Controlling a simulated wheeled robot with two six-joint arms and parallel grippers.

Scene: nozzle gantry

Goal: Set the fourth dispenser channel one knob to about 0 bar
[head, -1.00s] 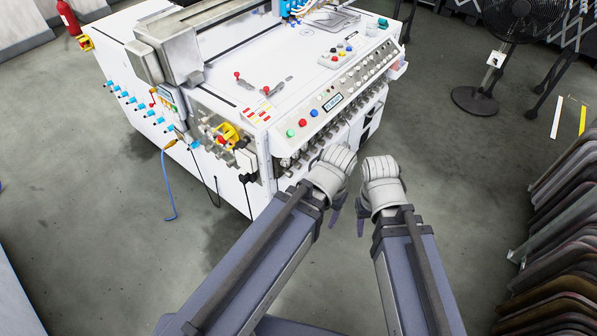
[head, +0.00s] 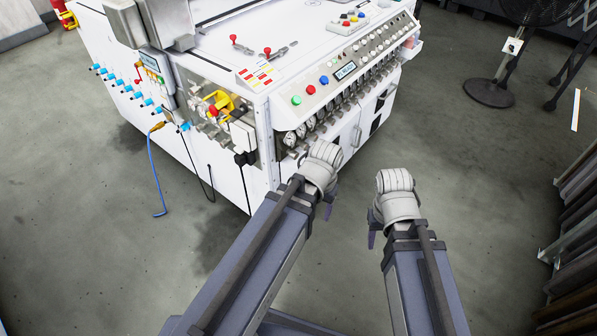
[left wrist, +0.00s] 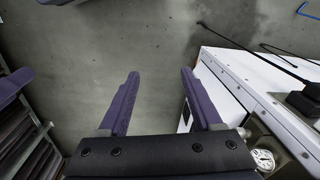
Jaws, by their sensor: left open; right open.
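A row of round gauges with small fittings (head: 311,122) runs along the front of the white machine (head: 226,171), under its sloped button panel. Which gauge or knob belongs to the fourth dispenser channel one I cannot tell. My left gripper (head: 328,208) is just in front of the near end of this row, its wrist covering part of the machine's lower front. In the left wrist view my left gripper (left wrist: 160,75) is open and empty over floor, with one gauge (left wrist: 263,158) at lower right. My right gripper (head: 373,235) is open, right of the left one, apart from the machine; its fingers are mostly hidden.
The sloped panel (head: 378,46) has coloured buttons and a small display. A blue hose (head: 152,175) and black cables hang at the machine's left side. A fan (head: 490,91) stands at back right. Dark stacked panels (head: 582,215) stand at the right edge. Grey floor between is clear.

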